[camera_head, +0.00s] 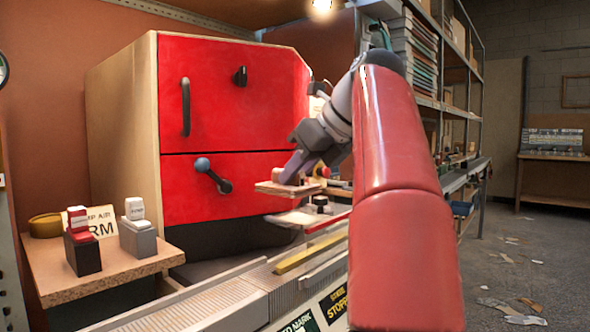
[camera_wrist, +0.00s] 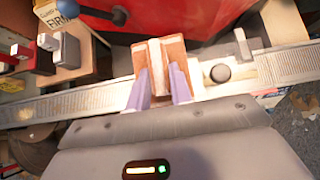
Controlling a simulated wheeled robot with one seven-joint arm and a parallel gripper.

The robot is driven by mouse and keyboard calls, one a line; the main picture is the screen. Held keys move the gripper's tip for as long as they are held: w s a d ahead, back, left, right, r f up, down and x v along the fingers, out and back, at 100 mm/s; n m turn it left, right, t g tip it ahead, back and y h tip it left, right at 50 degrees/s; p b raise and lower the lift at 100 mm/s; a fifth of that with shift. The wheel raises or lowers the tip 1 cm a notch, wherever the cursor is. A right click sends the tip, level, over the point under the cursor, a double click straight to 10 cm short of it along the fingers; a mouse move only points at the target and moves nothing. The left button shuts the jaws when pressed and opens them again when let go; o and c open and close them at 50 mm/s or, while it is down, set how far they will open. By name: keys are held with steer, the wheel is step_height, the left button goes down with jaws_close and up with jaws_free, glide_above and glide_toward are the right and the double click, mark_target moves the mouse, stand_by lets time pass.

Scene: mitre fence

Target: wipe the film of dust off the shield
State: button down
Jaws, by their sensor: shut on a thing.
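My gripper (camera_head: 298,166) is at the front of the red machine, with its arm coming in from the right. Its two purple fingers (camera_wrist: 160,88) are shut on the raised grip of a flat tan pad (camera_wrist: 146,62). The pad (camera_head: 284,188) is roughly level in the head view, above a pale plate (camera_head: 292,218) with a dark knob (camera_head: 320,201). The pale plate (camera_wrist: 202,80) shows partly behind the pad in the wrist view. I cannot tell for sure that this plate is the shield. No dust film can be made out, and contact under the pad is hidden.
The red machine (camera_head: 235,125) has a black handle and a blue-knobbed lever (camera_head: 208,172). A ribbed fence rail (camera_head: 215,302) runs along the front. A side table (camera_head: 110,262) at left holds two small switch blocks. Shelving stands behind my arm; the floor at right has scraps.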

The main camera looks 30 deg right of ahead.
mark_target(304, 186)
steer(key=shift+f+b, duration=1.2)
steer(key=shift+f, duration=0.8)
steer(key=shift+f, duration=0.15)
